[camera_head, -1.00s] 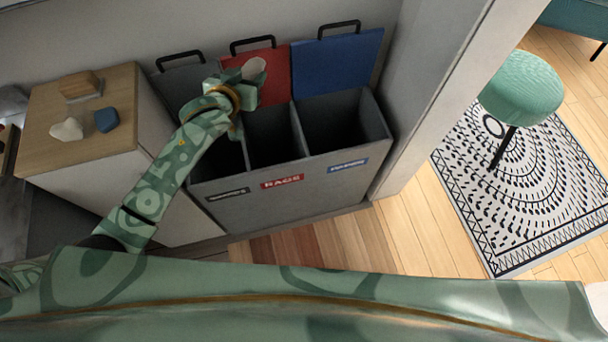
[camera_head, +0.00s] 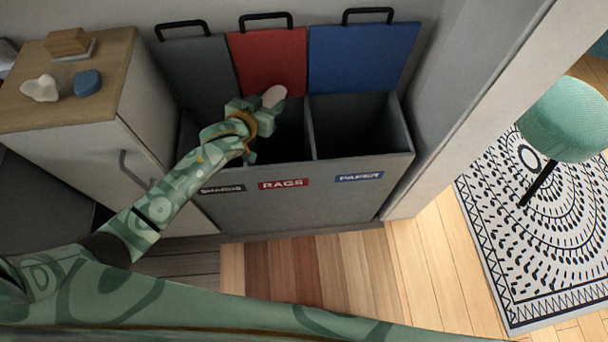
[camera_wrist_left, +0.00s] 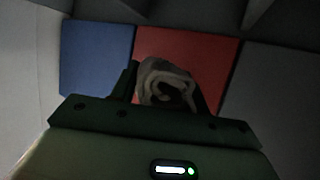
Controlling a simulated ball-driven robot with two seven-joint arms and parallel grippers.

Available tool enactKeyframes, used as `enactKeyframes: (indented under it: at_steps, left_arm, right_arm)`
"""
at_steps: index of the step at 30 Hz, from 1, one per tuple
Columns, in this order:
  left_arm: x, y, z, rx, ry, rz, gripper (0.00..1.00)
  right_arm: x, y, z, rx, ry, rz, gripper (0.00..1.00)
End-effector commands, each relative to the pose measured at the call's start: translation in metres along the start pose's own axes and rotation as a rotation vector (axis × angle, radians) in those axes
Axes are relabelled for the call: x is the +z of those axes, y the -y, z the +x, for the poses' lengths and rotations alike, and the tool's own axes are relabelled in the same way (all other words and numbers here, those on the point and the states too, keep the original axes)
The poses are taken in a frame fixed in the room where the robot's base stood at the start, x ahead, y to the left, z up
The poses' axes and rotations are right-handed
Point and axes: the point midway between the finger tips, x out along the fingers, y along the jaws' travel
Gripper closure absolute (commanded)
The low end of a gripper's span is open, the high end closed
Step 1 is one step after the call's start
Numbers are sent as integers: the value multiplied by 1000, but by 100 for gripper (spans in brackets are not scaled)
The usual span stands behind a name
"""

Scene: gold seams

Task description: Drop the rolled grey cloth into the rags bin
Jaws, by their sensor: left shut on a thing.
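The rolled grey cloth (camera_head: 274,96) shows as a pale roll at the tip of my left gripper (camera_head: 262,106). In the left wrist view the spiral end of the cloth (camera_wrist_left: 166,82) shows between the two fingers of my left gripper (camera_wrist_left: 166,95), which is shut on it. The rags bin (camera_head: 283,184) is the middle compartment, with a red RAGS label and an open red lid (camera_head: 268,62). The gripper and cloth are over the rags opening, near its left side, in front of the red lid. Their exact height above the rim is hard to tell. My right gripper is out of view.
The left compartment has a grey lid (camera_head: 196,72), partly behind my arm. The paper compartment (camera_head: 359,177) with a blue lid (camera_head: 362,52) is on the right. A wood-topped cabinet (camera_head: 60,110) stands left of the bins. A wall edge (camera_head: 480,100) rises on the right.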

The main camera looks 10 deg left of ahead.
Motion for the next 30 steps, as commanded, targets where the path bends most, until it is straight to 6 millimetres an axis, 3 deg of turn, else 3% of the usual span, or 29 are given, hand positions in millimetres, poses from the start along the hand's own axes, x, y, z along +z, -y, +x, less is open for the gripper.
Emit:
enactKeyframes:
  at_steps: [7, 8, 10, 18, 22, 26, 30]
  left_arm:
    - [-1, 0, 0, 0, -2, 1, 76]
    - [-1, 0, 0, 0, -2, 1, 49]
    - [-1, 0, 0, 0, -2, 1, 29]
    - [-1, 0, -1, 0, -1, 1, 29]
    - [-3, 0, -10, -1, -3, 1, 29]
    - [-7, 0, -37, -1, -4, 2, 29]
    - [-8, 0, -77, -1, -5, 1, 29]
  right_arm:
    - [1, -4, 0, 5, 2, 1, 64]
    - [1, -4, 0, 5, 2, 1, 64]
    - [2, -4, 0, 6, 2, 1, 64]
    - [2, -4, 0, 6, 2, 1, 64]
    - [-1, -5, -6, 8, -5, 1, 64]
    - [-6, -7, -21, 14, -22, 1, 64]
    - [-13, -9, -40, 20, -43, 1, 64]
